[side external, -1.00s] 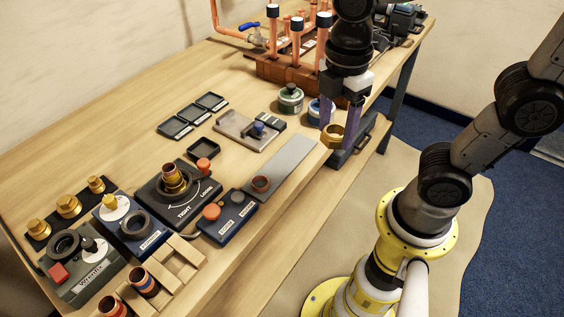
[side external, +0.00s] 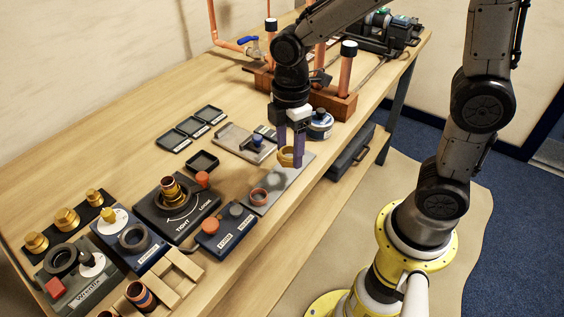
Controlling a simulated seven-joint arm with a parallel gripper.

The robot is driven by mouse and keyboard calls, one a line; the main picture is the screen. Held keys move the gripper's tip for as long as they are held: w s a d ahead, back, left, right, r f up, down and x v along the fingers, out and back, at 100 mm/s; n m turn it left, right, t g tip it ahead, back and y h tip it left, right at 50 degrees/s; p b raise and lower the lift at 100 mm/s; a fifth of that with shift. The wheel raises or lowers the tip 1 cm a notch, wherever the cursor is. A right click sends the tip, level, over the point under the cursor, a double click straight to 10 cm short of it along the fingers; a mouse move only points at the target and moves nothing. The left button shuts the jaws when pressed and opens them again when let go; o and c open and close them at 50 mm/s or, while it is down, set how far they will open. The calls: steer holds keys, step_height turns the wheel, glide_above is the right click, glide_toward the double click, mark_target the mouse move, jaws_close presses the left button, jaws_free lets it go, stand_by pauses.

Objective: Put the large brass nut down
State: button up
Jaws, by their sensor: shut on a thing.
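The large brass nut (side external: 286,161) is a gold ring held between the purple fingers of my gripper (side external: 290,154). My gripper points down and is shut on the nut. The nut is over the grey metal strip (side external: 301,169), near its far end. A dark shadow lies on the strip below and to the left of it, and the nut looks a little above the surface. Part of the nut is hidden by the fingers.
A small copper ring (side external: 259,196) sits on the strip's near end. A blue button box (side external: 225,230) and the TIGHT/LOOSE fixture (side external: 176,208) stand to the left. A round tin (side external: 320,124) stands behind my gripper. Small black trays (side external: 190,127) lie further back left.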

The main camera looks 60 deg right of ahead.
mark_target(282, 175)
steer(key=shift+w+a+f, duration=0.15)
steer(key=shift+w+f, duration=0.6)
steer(key=shift+f, duration=0.2)
steer(key=shift+w+f, duration=0.1)
steer(key=shift+f, duration=1.5)
steer(key=shift+f, duration=0.15)
steer(key=o, duration=1.4)
step_height(282, 175, up, 12)
steer(key=f, duration=0.1)
steer(key=s+d+r+m+t, duration=0.1)
steer(key=s+m+t, duration=0.1)
steer(key=s+m, duration=0.2)
steer(key=s+d+r+m+t, duration=0.1)
steer(key=s+d+m, duration=0.1)
steer(key=s+m, duration=0.3)
steer(key=s+d+r+m+t, duration=0.2)
steer(key=s+m, duration=0.2)
steer(key=s, duration=0.1)
steer(key=shift+s+m+t, duration=0.3)
steer(key=shift+s, duration=0.05)
